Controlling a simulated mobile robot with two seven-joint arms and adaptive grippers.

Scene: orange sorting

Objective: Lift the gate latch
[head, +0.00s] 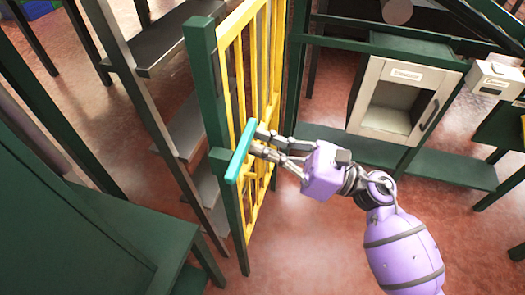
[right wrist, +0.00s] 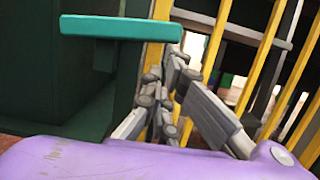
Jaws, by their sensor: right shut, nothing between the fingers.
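The gate (head: 262,75) has yellow bars and stands beside a dark green post (head: 205,75). The teal latch bar (head: 240,153) lies across the gate's edge and the post, slanting in the head view. In the right wrist view the latch (right wrist: 122,28) is a level teal bar at the upper left. My right gripper (head: 257,143) is shut and empty. Its fingertips are at the latch's right side in the head view. In the right wrist view the fingertips (right wrist: 174,58) are just below the latch's right end; I cannot tell whether they touch it. My left gripper is not in view.
A grey stair (head: 185,130) stands behind the gate on the left. A dark green bench-like surface (head: 130,235) fills the lower left. An open-fronted cream cabinet (head: 385,125) sits on a green frame at the right. Reddish floor (head: 310,245) is clear at the lower middle.

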